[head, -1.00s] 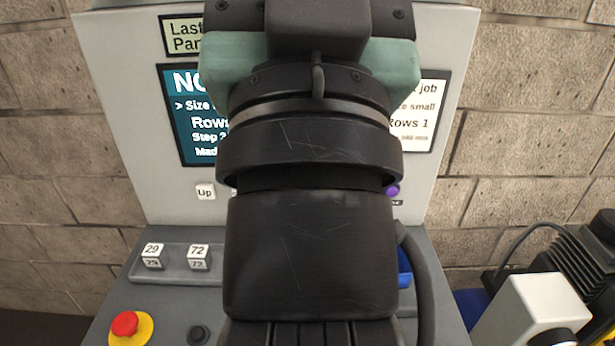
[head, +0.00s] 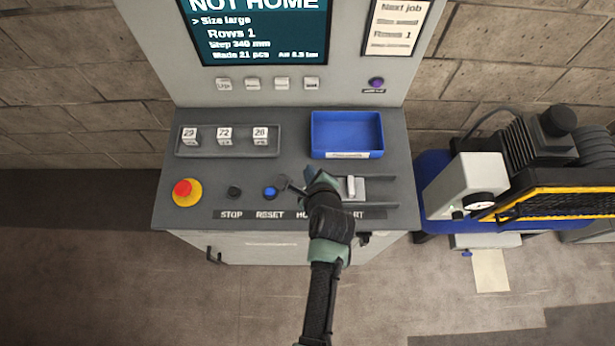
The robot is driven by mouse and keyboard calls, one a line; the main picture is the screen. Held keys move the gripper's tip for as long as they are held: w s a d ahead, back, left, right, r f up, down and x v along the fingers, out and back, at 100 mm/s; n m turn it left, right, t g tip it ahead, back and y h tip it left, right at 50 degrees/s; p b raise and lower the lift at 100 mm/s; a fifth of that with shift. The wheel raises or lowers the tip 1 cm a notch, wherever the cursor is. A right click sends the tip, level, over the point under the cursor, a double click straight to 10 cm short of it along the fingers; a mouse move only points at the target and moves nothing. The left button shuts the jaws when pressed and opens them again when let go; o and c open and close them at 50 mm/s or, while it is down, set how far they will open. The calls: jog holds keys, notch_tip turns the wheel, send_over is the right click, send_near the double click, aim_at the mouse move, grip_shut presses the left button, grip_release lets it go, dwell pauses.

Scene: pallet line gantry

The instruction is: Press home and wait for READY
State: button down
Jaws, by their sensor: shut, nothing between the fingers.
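On the desk, a black button (head: 233,192) sits above the STOP label and a blue button (head: 270,192) above the RESET label. The label right of RESET begins with HO (head: 302,215); the rest of it and any button above it are hidden by my gripper. My gripper (head: 288,185) is shut and empty, its dark fingertips just right of the blue button. I cannot tell whether it touches anything.
A red mushroom button on a yellow base (head: 187,192) is at the desk's left. Number blocks sit in a grey tray (head: 228,153). A blue bin (head: 347,133) and a pale lever (head: 351,186) are on the right. Machinery (head: 478,185) stands right of the desk.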

jog(key=shift+s+f, duration=0.2)
jog(key=shift+f, duration=0.05)
notch_tip(320, 180, down, 8)
jog(key=b, duration=0.8)
jog(key=shift+f, duration=0.35)
dwell(1.6)
jog(key=shift+f+b, duration=0.3)
jog(key=shift+f, duration=0.1)
